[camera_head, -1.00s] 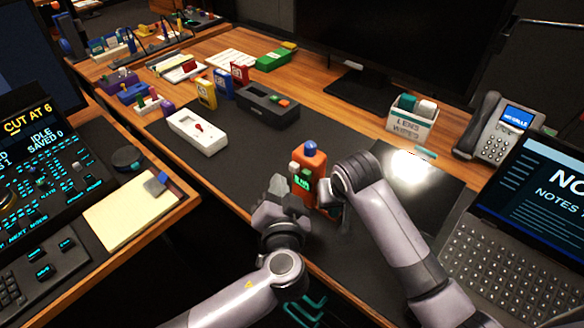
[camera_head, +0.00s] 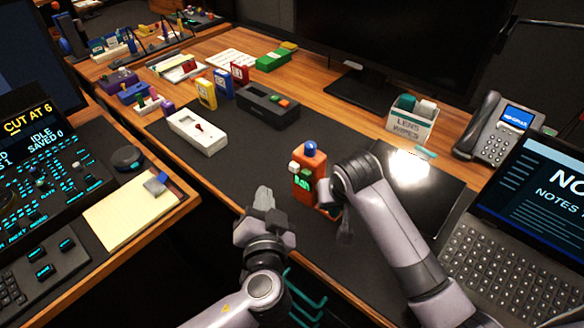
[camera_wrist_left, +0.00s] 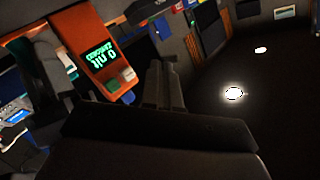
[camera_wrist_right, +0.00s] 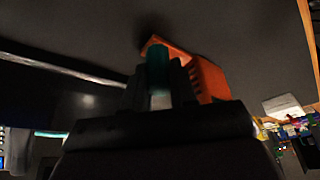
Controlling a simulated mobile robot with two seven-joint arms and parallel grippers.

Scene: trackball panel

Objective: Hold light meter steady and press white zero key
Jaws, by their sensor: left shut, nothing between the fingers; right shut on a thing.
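The orange light meter (camera_head: 312,172), with a blue dome on top and a lit green display, stands upright on the dark desk mat. Its white key (camera_head: 294,167) sits on the front above the display. The left wrist view shows the meter (camera_wrist_left: 88,40) upside down, with a pale key (camera_wrist_left: 128,97) near the gripper. My left gripper (camera_head: 263,197) is shut and empty, in front and left of the meter, apart from it.
A white box (camera_head: 197,132) with a red stick and a dark box (camera_head: 268,106) with coloured buttons lie farther back on the mat. A lens wipes box (camera_head: 411,122), a phone (camera_head: 497,130) and a laptop (camera_head: 520,225) are at right.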

